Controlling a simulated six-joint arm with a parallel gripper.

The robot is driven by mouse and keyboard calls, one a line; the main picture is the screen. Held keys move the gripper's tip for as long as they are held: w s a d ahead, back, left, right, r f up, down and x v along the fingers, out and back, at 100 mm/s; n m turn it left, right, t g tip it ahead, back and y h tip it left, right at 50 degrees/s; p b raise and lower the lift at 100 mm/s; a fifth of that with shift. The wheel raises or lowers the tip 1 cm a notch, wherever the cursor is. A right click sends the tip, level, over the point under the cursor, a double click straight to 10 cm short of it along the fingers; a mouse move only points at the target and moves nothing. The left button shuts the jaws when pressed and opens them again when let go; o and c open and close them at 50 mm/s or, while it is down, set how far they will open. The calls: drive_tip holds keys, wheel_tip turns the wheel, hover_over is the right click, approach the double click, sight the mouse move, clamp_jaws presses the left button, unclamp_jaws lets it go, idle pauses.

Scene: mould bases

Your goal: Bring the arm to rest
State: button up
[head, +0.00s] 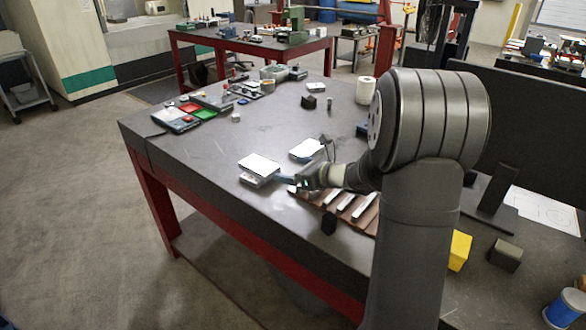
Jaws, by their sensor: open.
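My arm reaches in from the right, over the dark workbench (190,155). My gripper (291,184) is low over the middle of the bench, small in this view, and open. It is just right of a grey block with a white top (259,166); I cannot tell whether it touches the block. A second white-topped piece (306,149) lies behind the gripper. A brown rack with several pale bars (345,207) lies in front of and right of the gripper, partly hidden by my arm.
A small black block (329,224) stands by the rack. Trays with red and green bins (190,112) are at the back left. A paper roll (365,91) stands behind. A yellow block (459,250) and blue can (565,307) are at right.

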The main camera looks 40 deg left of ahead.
sight(265, 167)
drive_tip(key=shift+a, duration=0.1)
drive_tip(key=x, duration=1.2)
drive_tip(key=shift+r, duration=1.75)
drive_tip(key=shift+f, duration=0.15)
